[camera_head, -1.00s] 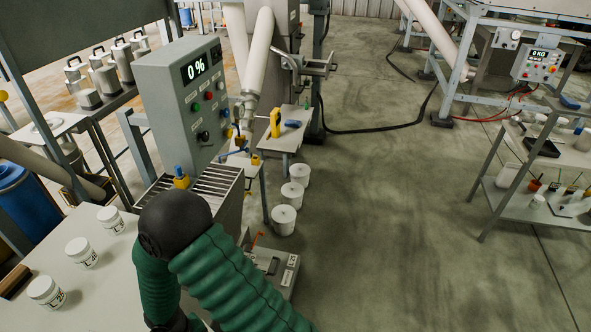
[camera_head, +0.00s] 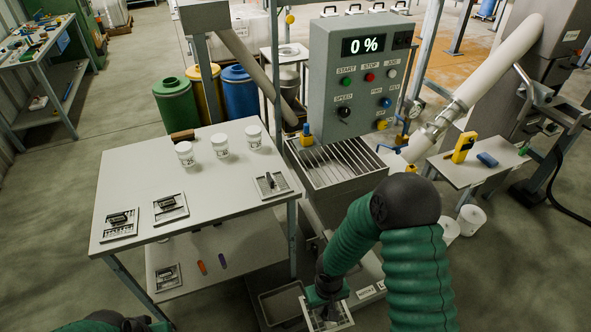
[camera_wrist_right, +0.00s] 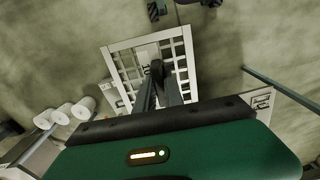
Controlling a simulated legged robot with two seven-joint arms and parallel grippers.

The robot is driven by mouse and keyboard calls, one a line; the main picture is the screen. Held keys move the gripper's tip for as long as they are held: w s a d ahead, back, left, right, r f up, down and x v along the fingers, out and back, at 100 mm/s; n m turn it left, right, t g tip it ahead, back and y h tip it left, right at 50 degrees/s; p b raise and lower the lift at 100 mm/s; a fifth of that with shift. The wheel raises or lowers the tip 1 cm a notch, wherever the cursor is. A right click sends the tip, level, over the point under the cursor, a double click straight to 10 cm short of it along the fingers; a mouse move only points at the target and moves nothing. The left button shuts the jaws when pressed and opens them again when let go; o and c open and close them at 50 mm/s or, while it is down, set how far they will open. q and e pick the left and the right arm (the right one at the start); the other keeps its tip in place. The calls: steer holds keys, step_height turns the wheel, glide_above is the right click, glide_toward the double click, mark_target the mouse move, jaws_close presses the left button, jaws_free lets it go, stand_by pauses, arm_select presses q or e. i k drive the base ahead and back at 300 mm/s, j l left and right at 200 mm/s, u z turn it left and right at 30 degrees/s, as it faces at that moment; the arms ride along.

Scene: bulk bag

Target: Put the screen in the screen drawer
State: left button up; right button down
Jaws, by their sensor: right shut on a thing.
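My right gripper (camera_head: 322,296) is at the lower middle of the head view, below the front of the grey machine. It is shut on a screen (camera_head: 338,319), a pale square frame. In the right wrist view the fingers (camera_wrist_right: 158,82) grip the middle of this screen (camera_wrist_right: 115,52), whose square openings show around them. A dark-rimmed open tray (camera_head: 268,312), perhaps the screen drawer, lies just left of the held screen; whether they touch is unclear. Only a green part of my left arm (camera_head: 100,322) shows; its gripper is out of view.
A white table (camera_head: 215,190) at the left holds other screens (camera_head: 170,207) and several white jars (camera_head: 222,146). Its lower shelf holds one more screen (camera_head: 167,275). The control box (camera_head: 360,75) reads 0 % above a slatted hopper (camera_head: 335,165).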

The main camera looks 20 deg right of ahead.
mark_target(573, 111)
steer(key=l, duration=1.7)
steer(key=i+l, duration=0.1)
steer(key=l, duration=1.6)
steer(key=i+l, duration=0.1)
steer(key=l, duration=2.15)
steer(key=i+l, duration=0.15)
steer(key=l, duration=0.95)
